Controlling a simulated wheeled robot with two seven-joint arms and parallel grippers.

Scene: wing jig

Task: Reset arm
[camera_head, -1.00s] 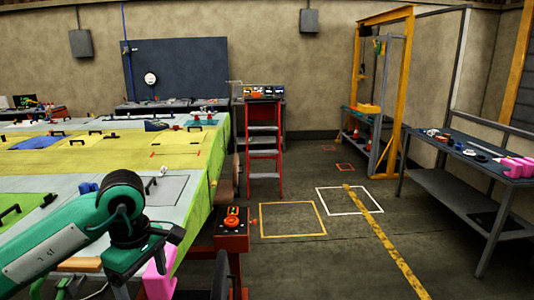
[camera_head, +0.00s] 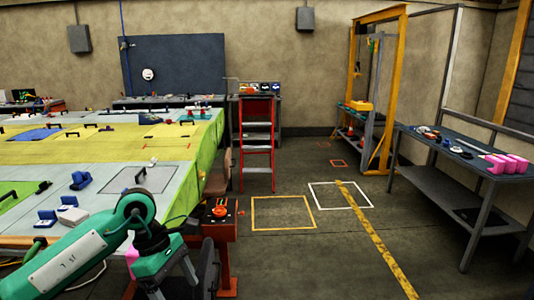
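My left arm (camera_head: 100,240) comes in from the lower left in green and black, over the near corner of the wing jig. My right arm and gripper are not in view. The wing jig (camera_head: 100,185) has grey, yellow and green panels with black handles.
A red stand (camera_head: 219,212) with an orange-red device is right of the arm. A red stepladder (camera_head: 257,145) stands behind it. The marked floor between is clear.

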